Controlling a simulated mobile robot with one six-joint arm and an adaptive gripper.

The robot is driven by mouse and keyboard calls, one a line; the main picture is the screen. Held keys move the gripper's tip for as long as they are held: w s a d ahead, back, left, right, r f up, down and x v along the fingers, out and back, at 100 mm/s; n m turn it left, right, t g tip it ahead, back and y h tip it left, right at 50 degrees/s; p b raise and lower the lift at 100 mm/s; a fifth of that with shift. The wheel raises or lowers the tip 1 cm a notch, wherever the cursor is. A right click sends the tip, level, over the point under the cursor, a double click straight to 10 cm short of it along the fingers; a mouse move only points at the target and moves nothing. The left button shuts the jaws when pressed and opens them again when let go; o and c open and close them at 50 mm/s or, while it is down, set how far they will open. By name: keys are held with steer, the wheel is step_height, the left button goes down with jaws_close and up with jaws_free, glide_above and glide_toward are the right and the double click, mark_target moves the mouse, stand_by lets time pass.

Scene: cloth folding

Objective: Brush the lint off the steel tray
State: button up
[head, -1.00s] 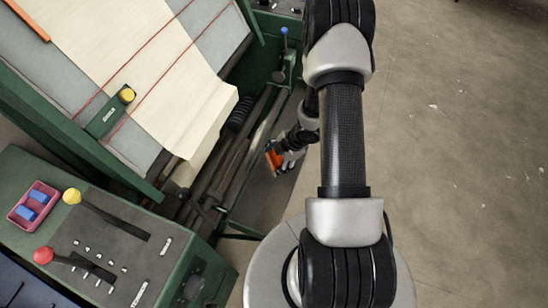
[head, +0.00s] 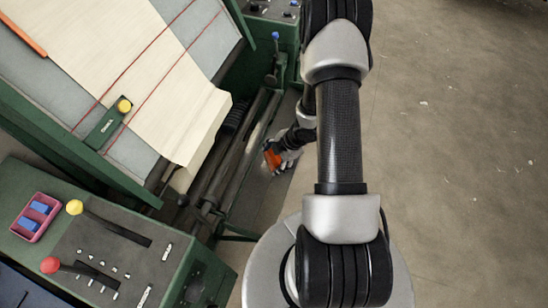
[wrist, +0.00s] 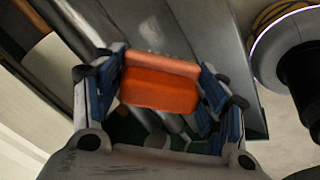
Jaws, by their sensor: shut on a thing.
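My gripper (wrist: 160,92) is shut on an orange brush (wrist: 160,90), which sits between its two blue-padded fingers. The brush (head: 271,157) also shows in the head view, low at the side of the green machine. The steel tray (wrist: 205,30) is a grey metal surface just beyond the brush in the wrist view. In the head view, the tray (head: 262,200) is a dark grey strip left of my arm, partly hidden. Small pale specks show by the brush's far edge; I cannot tell whether bristles touch the tray.
The green machine has rollers (head: 215,180) beside the tray and cream cloth (head: 165,95) on a slanted bed. A control panel (head: 110,250) with red and yellow knobs and a pink box (head: 38,218) stands at lower left. The concrete floor (head: 460,150) at right is open.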

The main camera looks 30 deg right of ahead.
steer(key=shift+f, duration=0.1)
stand_by(0.3)
steer(key=b, duration=0.5)
glide_above(263, 170)
steer(key=s+d, duration=0.1)
steer(key=s, duration=0.1)
steer(key=shift+w+d+f, duration=0.1)
steer(key=shift+d+f, duration=0.05)
steer(key=shift+f, duration=3.15)
steer(key=shift+b+x, duration=0.75)
steer(key=shift+x, duration=0.25)
steer(key=shift+w+d+r+p, duration=0.25)
steer(key=shift+d+p, duration=0.1)
steer(key=shift+p, duration=0.45)
steer(key=shift+w+d+p, duration=0.45)
steer(key=shift+d+p, duration=0.25)
steer(key=shift+p, duration=0.45)
steer(key=shift+w+d+f+p, duration=0.1)
steer(key=shift+w+d+p, duration=0.35)
steer(key=shift+p, duration=0.3)
